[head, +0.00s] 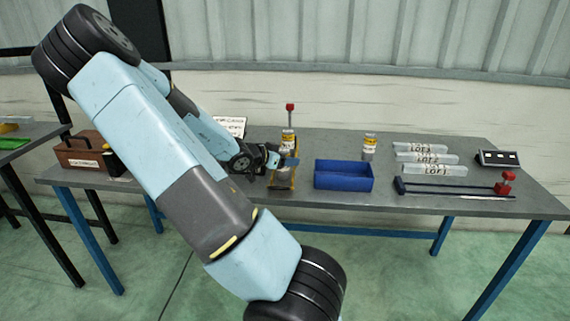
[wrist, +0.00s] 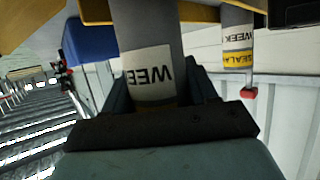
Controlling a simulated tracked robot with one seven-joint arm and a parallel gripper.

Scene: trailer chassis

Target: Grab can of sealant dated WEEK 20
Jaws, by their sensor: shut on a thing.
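My gripper (head: 275,160) is at the front left of the grey table, left of the blue bin. It is shut on a grey can (wrist: 150,65), whose white label reads WEEK upside down in the wrist view. The number on that label is out of sight. A second can (wrist: 238,35) stands beside it, with a yellow and white label reading SEALANT and WEEK and a red tip; its number is also unreadable. A can with a red tip (head: 288,138) rises behind my gripper in the head view. Another can (head: 370,146) stands apart, behind the blue bin.
The blue bin (head: 343,184) is close to the right of my gripper. A brown toolbox (head: 82,158) stands at the left. Yellow edges (wrist: 204,13) flank the held can.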

